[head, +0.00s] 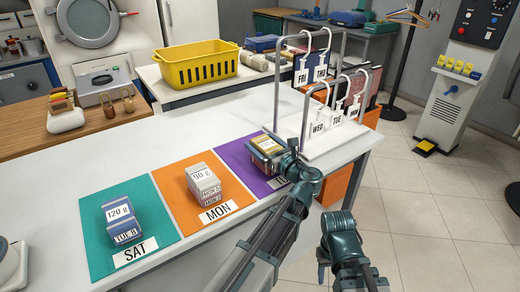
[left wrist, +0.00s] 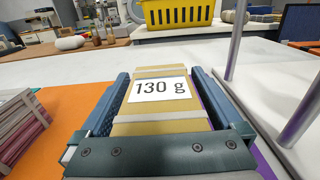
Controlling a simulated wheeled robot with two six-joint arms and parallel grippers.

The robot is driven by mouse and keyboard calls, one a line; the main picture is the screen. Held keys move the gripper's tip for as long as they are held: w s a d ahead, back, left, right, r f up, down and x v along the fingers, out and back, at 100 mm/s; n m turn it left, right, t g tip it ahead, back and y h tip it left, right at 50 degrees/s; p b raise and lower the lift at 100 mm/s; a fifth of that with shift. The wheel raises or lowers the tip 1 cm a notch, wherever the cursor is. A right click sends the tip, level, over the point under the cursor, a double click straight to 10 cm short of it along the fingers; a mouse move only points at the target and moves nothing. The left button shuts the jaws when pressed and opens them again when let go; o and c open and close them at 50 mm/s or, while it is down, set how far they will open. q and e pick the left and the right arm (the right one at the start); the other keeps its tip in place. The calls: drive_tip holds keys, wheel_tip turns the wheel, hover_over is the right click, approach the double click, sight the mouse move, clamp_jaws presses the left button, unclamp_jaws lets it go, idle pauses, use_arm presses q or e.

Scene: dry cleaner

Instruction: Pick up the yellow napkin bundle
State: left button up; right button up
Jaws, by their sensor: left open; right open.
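The yellow napkin bundle (head: 264,143) sits on the purple mat (head: 238,157) at the right of the counter mats. In the left wrist view the bundle (left wrist: 160,120) has a white "130 g" label and pale bands. My left gripper (head: 277,158) is open around it; in the left wrist view one blue finger stands on each side of the bundle. Whether the fingers touch it I cannot tell. The gripper hides part of the bundle in the head view. My right gripper (head: 338,238) is open and empty, off the counter's right front edge, above the floor.
The orange MON mat (head: 175,178) bears a grey-pink bundle (head: 203,181). The teal SAT mat (head: 93,210) bears a blue bundle (head: 122,220). A metal rack (head: 304,118) with day tags stands close right of the purple mat. A yellow basket (head: 195,65) is behind.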

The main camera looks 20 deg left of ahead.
use_arm(q)
drive_tip(key=shift+d, duration=0.1)
drive_tip(key=shift+c, duration=0.6)
drive_tip(key=c, duration=1.2)
use_arm(e)
drive_tip(key=shift+d, duration=0.1)
use_arm(q)
drive_tip(key=shift+r, duration=0.2)
drive_tip(key=shift+c, duration=0.2)
use_arm(e)
drive_tip(key=shift+r, duration=0.15)
